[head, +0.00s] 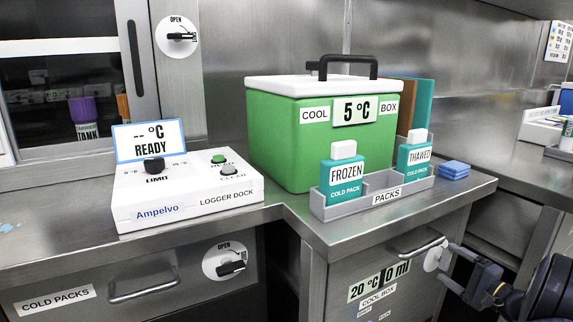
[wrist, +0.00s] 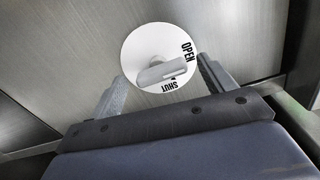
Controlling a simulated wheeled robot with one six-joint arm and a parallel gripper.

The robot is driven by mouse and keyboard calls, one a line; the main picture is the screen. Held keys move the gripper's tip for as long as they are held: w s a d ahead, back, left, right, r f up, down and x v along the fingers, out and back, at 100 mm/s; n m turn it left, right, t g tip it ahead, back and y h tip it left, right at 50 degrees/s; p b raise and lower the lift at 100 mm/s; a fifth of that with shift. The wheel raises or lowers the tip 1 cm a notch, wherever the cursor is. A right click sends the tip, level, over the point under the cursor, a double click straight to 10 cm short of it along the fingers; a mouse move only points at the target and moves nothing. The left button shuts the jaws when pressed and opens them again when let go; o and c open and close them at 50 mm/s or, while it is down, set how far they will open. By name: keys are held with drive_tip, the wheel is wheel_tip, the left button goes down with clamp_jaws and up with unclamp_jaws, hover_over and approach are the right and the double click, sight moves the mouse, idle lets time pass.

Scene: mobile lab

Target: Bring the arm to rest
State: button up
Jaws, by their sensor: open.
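My gripper (head: 452,266) is at the lower right in the head view, in front of the cabinet below the counter. In the wrist view my gripper (wrist: 162,70) is open, with its two fingers apart on either side of a white round dial (wrist: 138,45). The dial's light grey handle (wrist: 162,72) lies between the fingers, with clear gaps to both; nothing is gripped. The dial reads OPEN at its right and SHUT at its bottom. The same dial (head: 432,259) shows in the head view, partly beside my gripper.
A metal counter (head: 60,249) holds a logger dock (head: 185,195), a green cool box (head: 265,140) and a packs rack (head: 375,197) with FROZEN and THAWED packs. A bar handle (head: 418,248) sticks out left of my gripper. Another counter stands at the right.

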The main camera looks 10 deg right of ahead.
drive_tip(key=m, duration=0.1)
drive_tip(key=m+p, duration=0.1)
drive_tip(key=m, duration=0.2)
drive_tip(key=shift+r+p, duration=0.25)
drive_tip(key=shift+p, duration=0.15)
drive_tip(key=m+p, duration=0.3)
drive_tip(key=shift+d+m, duration=0.15)
drive_tip(key=shift+m, duration=0.25)
drive_tip(key=m+p, duration=0.5)
drive_tip(key=shift+w+p, duration=0.1)
drive_tip(key=shift+p, duration=0.2)
drive_tip(key=shift+s+d+f+m+p, duration=0.15)
drive_tip(key=shift+s+m+p, duration=0.15)
drive_tip(key=shift+m+p, duration=0.35)
drive_tip(key=shift+s+d+m+p, duration=0.25)
drive_tip(key=shift+m+p, duration=0.25)
drive_tip(key=shift+m, duration=0.25)
drive_tip(key=shift+s+d+f+m+p, duration=0.1)
drive_tip(key=shift+s+m+p, duration=0.2)
drive_tip(key=shift+m+p, duration=0.35)
